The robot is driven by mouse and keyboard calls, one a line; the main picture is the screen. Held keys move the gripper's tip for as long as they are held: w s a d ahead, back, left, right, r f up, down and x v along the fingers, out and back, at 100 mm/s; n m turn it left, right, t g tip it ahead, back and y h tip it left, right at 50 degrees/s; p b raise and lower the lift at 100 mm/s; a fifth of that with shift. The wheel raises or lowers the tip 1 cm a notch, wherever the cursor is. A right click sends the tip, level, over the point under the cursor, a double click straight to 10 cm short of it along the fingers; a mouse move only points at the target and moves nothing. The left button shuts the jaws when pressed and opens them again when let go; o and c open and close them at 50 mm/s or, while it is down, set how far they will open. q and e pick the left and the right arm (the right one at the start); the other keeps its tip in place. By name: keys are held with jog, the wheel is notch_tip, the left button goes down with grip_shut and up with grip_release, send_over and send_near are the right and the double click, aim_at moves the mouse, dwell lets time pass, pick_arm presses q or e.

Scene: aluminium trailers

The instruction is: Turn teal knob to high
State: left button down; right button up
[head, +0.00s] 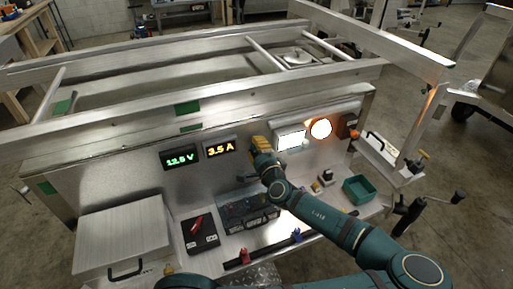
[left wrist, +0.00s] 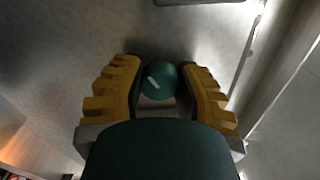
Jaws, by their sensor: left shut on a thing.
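The teal knob (left wrist: 158,80) is round with a short white pointer mark, seen in the left wrist view. It sits on the grey metal panel between the yellow ridged fingers of my left gripper (left wrist: 159,72). The fingers are shut on the knob from both sides. The white mark slants up to the left in this view. In the head view my left gripper (head: 259,147) is against the front panel, right of the amber display, and hides the knob there. My right gripper is not in view.
A green display (head: 179,159) reads about 12.5 V and an amber display (head: 219,148) 3.5 A. Below are a battery (head: 248,207), red-marked box (head: 199,234) and green tray (head: 359,189).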

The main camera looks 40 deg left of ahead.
pick_arm(q)
jog(key=shift+s+a, duration=0.1)
jog(key=c, duration=0.6)
grip_release()
jog(key=shift+d, duration=0.25)
jog(key=v, duration=1.1)
jog(key=shift+s+d, duration=0.2)
jog(key=shift+s, duration=0.05)
